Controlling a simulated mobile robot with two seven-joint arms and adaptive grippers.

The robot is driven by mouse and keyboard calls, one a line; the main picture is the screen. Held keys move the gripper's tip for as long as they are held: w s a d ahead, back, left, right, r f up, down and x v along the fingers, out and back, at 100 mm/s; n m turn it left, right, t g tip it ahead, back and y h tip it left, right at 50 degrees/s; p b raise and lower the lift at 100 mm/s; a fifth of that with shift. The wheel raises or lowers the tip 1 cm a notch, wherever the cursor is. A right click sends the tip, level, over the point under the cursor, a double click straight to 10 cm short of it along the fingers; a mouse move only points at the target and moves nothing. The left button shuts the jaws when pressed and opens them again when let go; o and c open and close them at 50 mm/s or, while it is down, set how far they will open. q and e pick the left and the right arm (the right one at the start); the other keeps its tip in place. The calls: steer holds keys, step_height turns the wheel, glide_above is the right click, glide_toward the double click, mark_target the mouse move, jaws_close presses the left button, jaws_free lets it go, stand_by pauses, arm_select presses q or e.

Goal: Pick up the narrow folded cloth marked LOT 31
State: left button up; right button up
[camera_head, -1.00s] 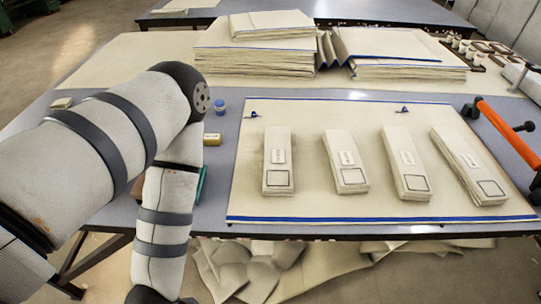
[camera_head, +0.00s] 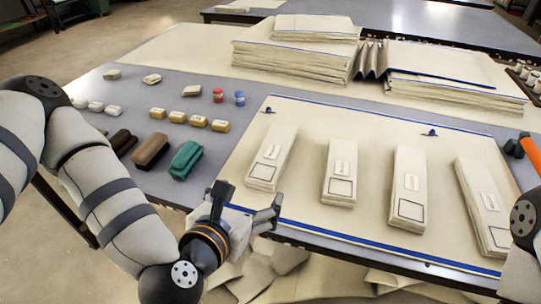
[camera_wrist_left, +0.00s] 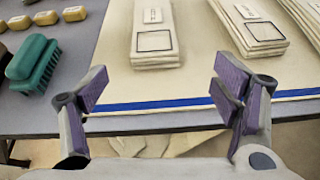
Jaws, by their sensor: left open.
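Several narrow folded cloths lie side by side on a cream mat (camera_head: 300,203) with blue edges. They are the leftmost cloth (camera_head: 272,160), a second (camera_head: 340,172), a third (camera_head: 408,185) and the rightmost (camera_head: 484,205). Each has a small white label and a dark square outline; the lettering is too small to read, so I cannot tell which is LOT 31. My left gripper (camera_head: 248,198) is open and empty in front of the leftmost cloth, near the table's front edge. In the left wrist view, that cloth (camera_wrist_left: 155,38) lies beyond the open fingers (camera_wrist_left: 162,92). My right gripper is out of view.
A green brush (camera_head: 187,160), a brown brush (camera_head: 151,151) and several yellow blocks (camera_head: 198,121) lie left of the mat. Red (camera_head: 218,96) and blue (camera_head: 240,98) spools stand behind. Large cloth stacks (camera_head: 295,62) fill the back. An orange-handled tool (camera_head: 531,153) is at right.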

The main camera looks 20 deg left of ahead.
mark_target(267, 162)
arm_select(q)
steer(key=shift+w+a+f+n+b, duration=0.1)
steer(key=shift+w+f+n+b, duration=0.2)
steer(key=shift+w+b, duration=0.3)
steer(key=shift+w+a+f+n+b, duration=0.1)
steer(key=shift+w+f+n+b, duration=0.15)
steer(key=shift+w+b, duration=0.3)
steer(key=x, duration=0.3)
steer(key=r+x, duration=0.1)
steer(key=x, duration=0.5)
steer(key=shift+w+a+r, duration=0.1)
steer(key=shift+w+r, duration=0.2)
steer(key=shift+w, duration=0.45)
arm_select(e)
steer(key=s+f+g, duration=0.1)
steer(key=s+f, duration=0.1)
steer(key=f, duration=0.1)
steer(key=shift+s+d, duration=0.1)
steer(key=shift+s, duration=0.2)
arm_select(q)
steer(key=shift+c, duration=0.6)
steer(key=c, duration=1.2)
